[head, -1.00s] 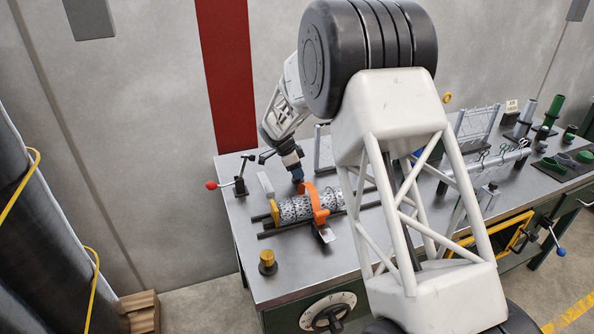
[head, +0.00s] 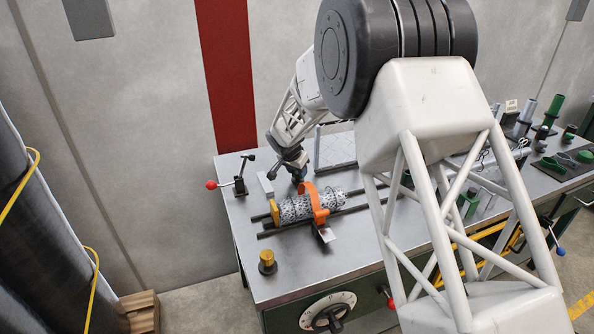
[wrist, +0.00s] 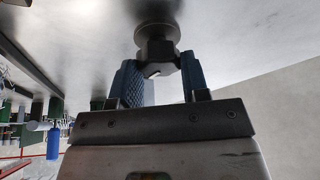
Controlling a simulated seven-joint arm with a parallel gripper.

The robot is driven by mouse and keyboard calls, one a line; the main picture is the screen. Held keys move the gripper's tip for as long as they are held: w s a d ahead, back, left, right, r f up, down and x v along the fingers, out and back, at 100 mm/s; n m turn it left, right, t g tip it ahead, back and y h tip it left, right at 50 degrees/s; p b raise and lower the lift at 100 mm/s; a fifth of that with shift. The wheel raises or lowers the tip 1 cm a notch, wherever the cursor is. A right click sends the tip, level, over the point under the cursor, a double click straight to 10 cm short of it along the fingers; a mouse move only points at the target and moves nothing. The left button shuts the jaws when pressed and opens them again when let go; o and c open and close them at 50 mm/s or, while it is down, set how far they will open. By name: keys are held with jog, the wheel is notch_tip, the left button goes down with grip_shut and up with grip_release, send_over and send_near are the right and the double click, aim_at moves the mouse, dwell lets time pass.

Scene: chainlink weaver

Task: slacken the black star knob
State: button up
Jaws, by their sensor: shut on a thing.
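The black star knob (wrist: 157,55) is a dark lobed knob on a round dark base, seen at close range in the wrist view. My gripper (wrist: 160,74) has its blue pads on either side of the knob and is shut on it. In the head view my gripper (head: 298,178) points down at the bench top, behind the chain-mesh roll. The knob itself is hidden there by the gripper.
The mesh roll (head: 296,208) with an orange clamp (head: 317,203) lies on dark rails just in front of my gripper. A red-tipped lever (head: 236,184) stands to the left. A brass knob (head: 267,262) stands near the front left. A mesh panel (head: 337,147) stands behind.

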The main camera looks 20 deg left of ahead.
jog(key=n, duration=0.2)
jog(key=n+y, duration=0.1)
jog(key=n, duration=0.1)
jog(key=shift+d+y, duration=0.1)
jog(key=shift+y, duration=0.2)
jog(key=shift+n+y, duration=0.5)
jog(key=shift+n, duration=0.7)
jog(key=shift+n+g, duration=0.3)
jog(key=o, duration=0.9)
jog(key=shift+r, duration=0.1)
jog(key=v, duration=0.7)
jog(key=shift+s+r, duration=0.15)
jog(key=shift+r, duration=0.1)
